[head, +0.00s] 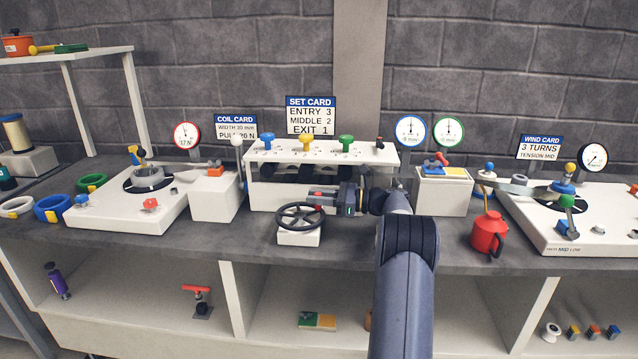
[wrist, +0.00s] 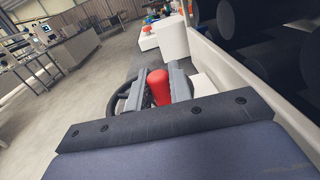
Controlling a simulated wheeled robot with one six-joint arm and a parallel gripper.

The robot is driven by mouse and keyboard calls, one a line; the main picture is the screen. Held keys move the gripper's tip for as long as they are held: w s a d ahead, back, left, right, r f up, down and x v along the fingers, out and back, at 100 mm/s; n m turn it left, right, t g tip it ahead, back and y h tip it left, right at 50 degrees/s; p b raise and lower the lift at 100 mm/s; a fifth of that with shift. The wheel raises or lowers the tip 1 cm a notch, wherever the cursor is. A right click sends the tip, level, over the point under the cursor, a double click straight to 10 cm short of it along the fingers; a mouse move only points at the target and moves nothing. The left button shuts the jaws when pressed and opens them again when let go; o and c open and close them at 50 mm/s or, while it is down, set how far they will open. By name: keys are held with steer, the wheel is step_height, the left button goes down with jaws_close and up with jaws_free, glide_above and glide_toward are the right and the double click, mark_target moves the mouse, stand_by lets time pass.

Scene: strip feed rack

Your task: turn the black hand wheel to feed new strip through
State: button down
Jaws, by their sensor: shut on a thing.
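The black hand wheel (head: 280,222) lies flat on a small white block at the front of the bench. A red crank knob stands on its rim and shows in the wrist view (wrist: 159,86). My gripper (head: 322,196) reaches in from the right at the wheel's far right side. Its two grey fingers are shut on the red knob, one on each side. Behind stands the white roller stand (head: 264,196) with blue, yellow and green knobs and dark rollers.
A coil unit (head: 110,214) stands left with a white block (head: 214,202) beside it. A winding unit (head: 540,232) stands right, with a red can (head: 488,234) before it. The set card (head: 310,115) reads entry 3, middle 2, exit 1.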

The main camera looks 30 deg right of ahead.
steer(key=shift+w+r+n+g+y+p, duration=0.2)
steer(key=shift+n+g+y+p, duration=0.25)
steer(key=shift+p, duration=0.6)
steer(key=shift+f, duration=0.25)
steer(key=c, duration=1.3)
jaws_free()
steer(key=shift+s+f+b, duration=0.1)
steer(key=shift+f+b, duration=0.05)
steer(key=shift+b, duration=0.85)
steer(key=shift+s+m+t+h+b, duration=0.15)
steer(key=shift+m+t+h+b, duration=0.3)
steer(key=shift+b, duration=0.65)
steer(key=m+t+h+b, duration=0.1)
steer(key=b, duration=0.2)
steer(key=s+m+t+h+b, duration=0.1)
steer(key=b, duration=0.3)
steer(key=shift+a+t, duration=0.1)
steer(key=shift+t, duration=0.2)
steer(key=b, duration=0.1)
steer(key=m+t+h+b, duration=0.1)
steer(key=b, duration=0.1)
steer(key=shift+s+h, duration=0.2)
steer(key=shift+h, duration=0.1)
steer(key=b, duration=0.1)
steer(key=m+h+b, duration=0.1)
steer(key=b, duration=0.1)
steer(key=shift+s+a+f+t, duration=0.1)
steer(key=shift+s+a+t, duration=0.1)
steer(key=shift+t, duration=0.1)
